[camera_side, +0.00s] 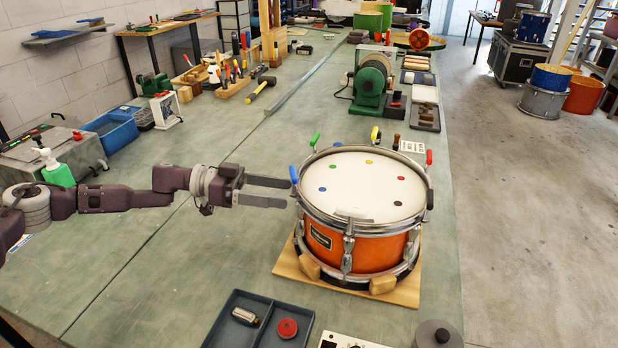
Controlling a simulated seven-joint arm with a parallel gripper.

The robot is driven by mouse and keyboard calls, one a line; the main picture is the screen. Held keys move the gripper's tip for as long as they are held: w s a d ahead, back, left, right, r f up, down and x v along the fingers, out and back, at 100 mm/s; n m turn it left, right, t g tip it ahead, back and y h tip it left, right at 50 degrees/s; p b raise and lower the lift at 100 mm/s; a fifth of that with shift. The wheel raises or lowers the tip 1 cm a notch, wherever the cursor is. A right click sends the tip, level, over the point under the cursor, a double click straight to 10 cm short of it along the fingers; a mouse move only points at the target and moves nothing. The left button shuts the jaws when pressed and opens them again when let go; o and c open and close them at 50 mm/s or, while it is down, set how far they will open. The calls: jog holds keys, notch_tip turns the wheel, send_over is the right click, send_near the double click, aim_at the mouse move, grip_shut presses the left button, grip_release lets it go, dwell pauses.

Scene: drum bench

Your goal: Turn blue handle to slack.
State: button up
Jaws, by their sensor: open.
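An orange drum (357,248) with a white head (362,187) sits on a wooden board with small wooden blocks. Coloured handles stand around its rim, and matching coloured dots mark the head. The blue handle (293,174) is at the rim's left side, upright. A green handle (315,140), a yellow handle (375,133) and a red handle (429,157) stand further round. My gripper (288,191) comes in from the left, its two fingers apart, with the tips close to the blue handle. I cannot tell whether they touch it. Nothing shows held between the fingers.
In front of the drum are a grey tray (226,322) with a red round piece, and a dark round knob (436,334). A green machine (372,82) stands behind. A hammer (261,89) and tool racks lie further back.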

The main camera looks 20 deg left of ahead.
aim_at(309, 193)
jog(key=d+r, duration=0.1)
jog(key=d, duration=0.1)
jog(key=d+r+m, duration=0.1)
jog(key=d+r, duration=0.1)
jog(key=d, duration=0.1)
jog(key=d+r+m+t+h, duration=0.1)
jog(key=d+r, duration=0.1)
jog(key=shift+d, duration=0.15)
jog(key=shift+c, duration=0.4)
jog(key=shift+f, duration=0.1)
jog(key=c, duration=1.3)
jog(key=shift+t, duration=0.3)
